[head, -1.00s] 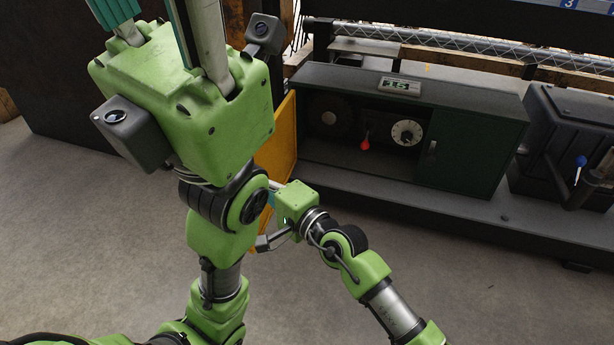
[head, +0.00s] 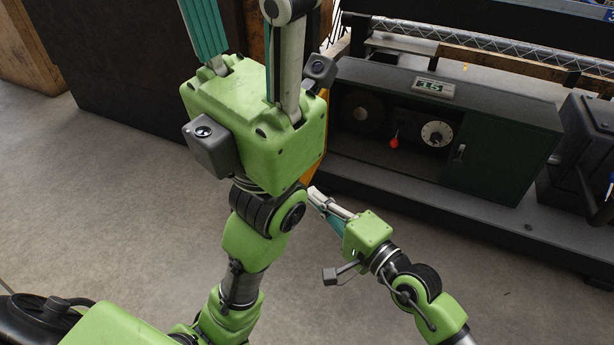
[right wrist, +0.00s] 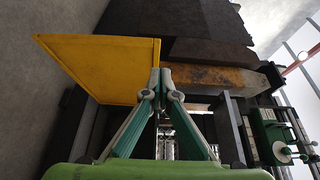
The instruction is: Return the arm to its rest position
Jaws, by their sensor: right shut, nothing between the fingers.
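My right gripper (head: 314,192) is shut and empty, low in front of the machine in the head view. Its teal fingers point up and left, partly behind my left arm. In the right wrist view its fingertips (right wrist: 160,76) meet in front of the right edge of a yellow panel (right wrist: 100,62); whether they touch it I cannot tell. My left gripper (head: 245,45) is large and near in the head view, its fingers spread and pointing up.
A dark green cabinet (head: 505,150) with a red-knobbed lever (head: 394,142), a dial (head: 436,134) and a display (head: 433,88) stands at right. A dark box (head: 580,150) stands beside it. Bare concrete floor (head: 110,200) is free at left. A dark panel (head: 130,75) stands behind.

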